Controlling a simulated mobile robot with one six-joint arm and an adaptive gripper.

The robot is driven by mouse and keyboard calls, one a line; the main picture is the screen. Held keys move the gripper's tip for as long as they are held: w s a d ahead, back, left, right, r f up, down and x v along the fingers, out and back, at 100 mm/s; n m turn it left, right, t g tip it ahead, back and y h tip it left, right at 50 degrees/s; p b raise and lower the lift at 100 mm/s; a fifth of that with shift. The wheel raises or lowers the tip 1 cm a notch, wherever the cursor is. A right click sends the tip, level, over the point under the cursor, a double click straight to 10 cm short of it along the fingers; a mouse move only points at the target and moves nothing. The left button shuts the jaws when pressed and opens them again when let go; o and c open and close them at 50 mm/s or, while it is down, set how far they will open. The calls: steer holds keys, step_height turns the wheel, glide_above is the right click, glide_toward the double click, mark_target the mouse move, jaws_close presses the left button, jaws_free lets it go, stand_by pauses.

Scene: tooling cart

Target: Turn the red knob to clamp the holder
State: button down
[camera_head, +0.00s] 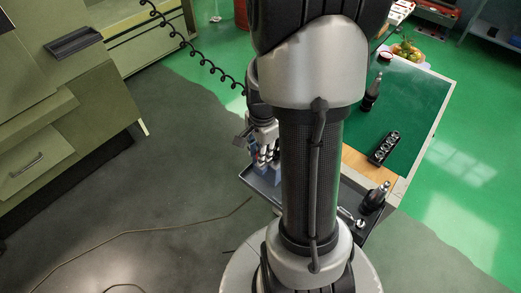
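My arm fills the middle of the view and hides much of the work area. My gripper (263,142) shows only partly, left of the arm, low over the left end of a dark tray. Its fingers are too small and covered to tell open from shut. Small red and blue parts (264,158) show right at the gripper; I cannot tell whether the red is the knob, or whether I touch it. A dark tool holder with a metal tip (375,197) stands at the tray's right end. Another dark holder (372,92) stands on the green mat.
The green mat (415,95) covers the cart top at right, with a black block with round sockets (384,148) and a small red-topped item (385,57). The dark tray (262,187) runs along the near edge. Green machine cabinets (60,120) stand left; floor between is clear except a cable.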

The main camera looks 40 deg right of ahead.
steer(key=n, duration=1)
steer(key=shift+d, duration=0.1)
steer(key=shift+n, duration=0.4)
steer(key=c, duration=1.3)
jaws_free()
steer(key=shift+r, duration=0.1)
steer(key=r, duration=1.1)
steer(key=shift+s+d+r, duration=0.2)
steer(key=shift+s+r, duration=0.05)
steer(key=shift+r, duration=0.15)
steer(key=shift+c, duration=0.3)
